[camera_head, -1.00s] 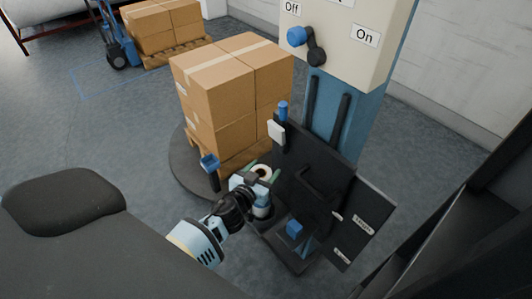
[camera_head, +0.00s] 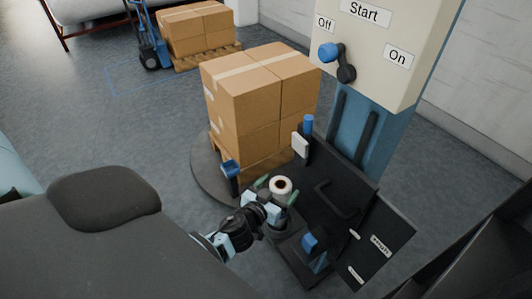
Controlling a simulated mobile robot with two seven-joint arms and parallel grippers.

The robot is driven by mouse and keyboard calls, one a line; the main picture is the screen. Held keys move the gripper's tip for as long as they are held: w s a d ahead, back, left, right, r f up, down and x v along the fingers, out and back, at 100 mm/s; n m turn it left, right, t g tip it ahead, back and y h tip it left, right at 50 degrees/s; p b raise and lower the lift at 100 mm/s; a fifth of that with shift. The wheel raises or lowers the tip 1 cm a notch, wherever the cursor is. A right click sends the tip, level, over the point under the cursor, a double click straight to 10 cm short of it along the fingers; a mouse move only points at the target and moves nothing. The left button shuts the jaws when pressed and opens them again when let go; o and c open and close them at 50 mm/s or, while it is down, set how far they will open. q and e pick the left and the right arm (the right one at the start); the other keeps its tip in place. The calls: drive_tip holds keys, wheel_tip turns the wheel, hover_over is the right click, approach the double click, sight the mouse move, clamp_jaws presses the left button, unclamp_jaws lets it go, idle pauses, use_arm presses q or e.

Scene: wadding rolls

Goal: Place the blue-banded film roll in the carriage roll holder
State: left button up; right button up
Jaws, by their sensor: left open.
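The film roll (camera_head: 281,187) is white with a brown core and stands upright at the black wrapping carriage (camera_head: 340,200). Its blue band is not clearly visible from here. My left gripper (camera_head: 277,191) is open, with its green-tipped fingers on either side of the roll. Whether they touch it I cannot tell. The roll's lower part and the carriage roll holder beneath it are largely hidden by the gripper. My right gripper is not in view.
A stack of cartons (camera_head: 262,95) on a pallet stands on the round turntable (camera_head: 207,175) behind the gripper. The machine column (camera_head: 375,125) with a control panel (camera_head: 385,45) rises behind the carriage. Open floor lies at left.

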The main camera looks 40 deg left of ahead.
use_arm(q)
drive_tip(key=s+r, duration=0.1)
drive_tip(key=s, duration=0.7)
drive_tip(key=shift+d+r, duration=0.25)
drive_tip(key=shift+r, duration=0.1)
drive_tip(key=s+d+f+g+h, duration=0.1)
drive_tip(key=s+d+f+g, duration=0.1)
drive_tip(key=s, duration=0.9)
drive_tip(key=s+d+f+m+g+h, duration=0.1)
drive_tip(key=s+d+f+g, duration=0.2)
drive_tip(key=s+f, duration=0.3)
drive_tip(key=s+d+f+m+g, duration=0.1)
drive_tip(key=s+d+f+g, duration=0.2)
drive_tip(key=s, duration=1.3)
wheel_tip(320, 180, down, 2)
drive_tip(key=shift+s+f+g+h, duration=0.1)
drive_tip(key=shift+s+g+h, duration=0.1)
drive_tip(key=shift+g+h, duration=0.3)
